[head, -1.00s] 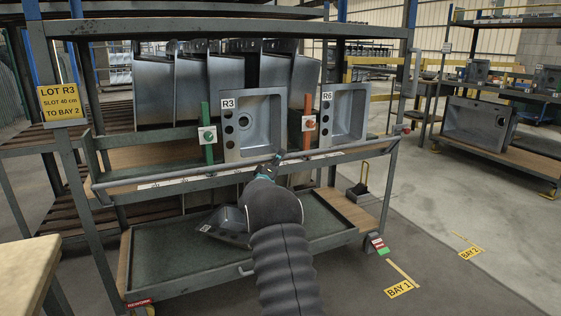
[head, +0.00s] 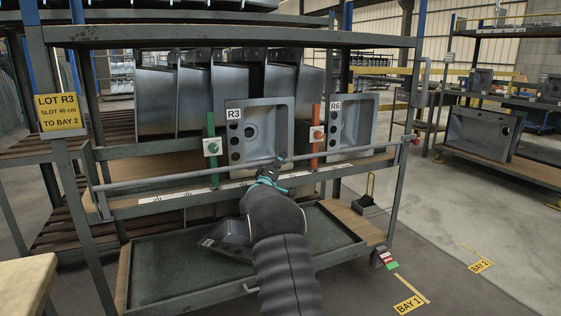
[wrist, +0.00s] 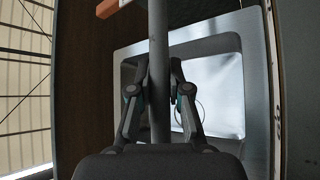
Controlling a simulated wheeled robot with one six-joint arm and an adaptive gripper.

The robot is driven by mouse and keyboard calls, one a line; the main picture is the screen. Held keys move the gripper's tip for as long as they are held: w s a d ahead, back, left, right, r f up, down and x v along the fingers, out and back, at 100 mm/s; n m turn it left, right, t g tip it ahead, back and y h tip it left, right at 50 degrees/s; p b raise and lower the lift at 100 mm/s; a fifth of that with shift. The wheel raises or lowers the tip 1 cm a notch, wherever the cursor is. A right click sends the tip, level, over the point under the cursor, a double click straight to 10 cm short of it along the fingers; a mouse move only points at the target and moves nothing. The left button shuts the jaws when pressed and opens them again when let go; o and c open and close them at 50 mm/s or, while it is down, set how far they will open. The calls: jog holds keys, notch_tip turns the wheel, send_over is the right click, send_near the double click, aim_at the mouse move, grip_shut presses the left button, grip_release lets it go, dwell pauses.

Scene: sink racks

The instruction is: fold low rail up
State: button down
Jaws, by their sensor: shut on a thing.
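The low rail (head: 195,174) is a long grey bar across the front of the middle shelf. It slants in the head view, a little above the white-labelled shelf edge. My gripper (head: 277,168) is shut on the rail in front of sink R3 (head: 257,130). In the wrist view the rail (wrist: 158,45) runs upright between the two fingers of my gripper (wrist: 158,85), with the sink behind it. My arm hides part of the lower shelf edge.
Sink R6 (head: 350,120) stands right of R3. Green (head: 212,150) and orange (head: 316,138) uprights flank R3. A lower tray (head: 150,291) holds a dark tilted part (head: 228,238). A rack post (head: 83,225) stands left and a pale tabletop (head: 22,282) is front left. Floor is open at right.

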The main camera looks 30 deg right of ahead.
jog(key=shift+d+f, duration=0.1)
jog(key=shift+f, duration=0.2)
jog(key=c, duration=1.1)
grip_release()
jog(key=shift+f, duration=0.1)
jog(key=v, duration=1.2)
jog(key=shift+r, duration=0.25)
